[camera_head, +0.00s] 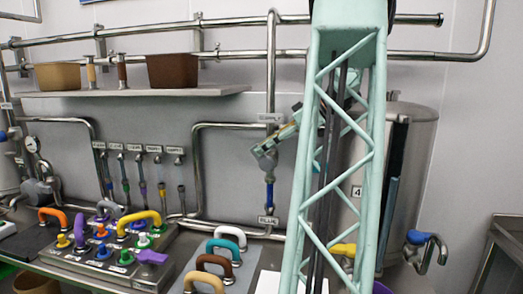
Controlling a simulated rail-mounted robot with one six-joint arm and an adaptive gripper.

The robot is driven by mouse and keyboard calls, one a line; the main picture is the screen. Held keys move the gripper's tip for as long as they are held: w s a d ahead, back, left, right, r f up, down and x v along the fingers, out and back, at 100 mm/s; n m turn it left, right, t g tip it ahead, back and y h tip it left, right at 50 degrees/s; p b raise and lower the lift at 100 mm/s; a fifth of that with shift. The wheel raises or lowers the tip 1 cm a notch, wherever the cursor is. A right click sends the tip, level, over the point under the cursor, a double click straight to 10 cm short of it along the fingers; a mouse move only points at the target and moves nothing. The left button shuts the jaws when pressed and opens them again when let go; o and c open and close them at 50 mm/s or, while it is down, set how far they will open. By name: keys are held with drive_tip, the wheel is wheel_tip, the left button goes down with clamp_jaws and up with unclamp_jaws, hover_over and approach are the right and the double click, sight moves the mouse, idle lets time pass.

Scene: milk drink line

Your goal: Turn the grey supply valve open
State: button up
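My gripper (264,153) is in front of the vertical steel pipe (271,75) on the back wall, at the end of my arm that reaches in from the right. Its fingers are small and overlap the pipe, so I cannot tell whether they are open, shut or touching anything. Just below it is a valve with a blue body (270,192) on the same pipe, above a white label. I cannot make out a grey valve handle there; my gripper may cover it. My pale green lattice column hides part of the scene right of the pipe.
A shelf (140,91) on the left holds a tan bin (58,76) and a brown bin (172,71). Below are a panel of coloured knobs (112,246) and several coloured handles (221,262). A steel tank (413,165) stands behind my column at right.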

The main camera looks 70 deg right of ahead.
drive_tip(key=v, duration=1)
drive_tip(key=shift+s+r, duration=0.25)
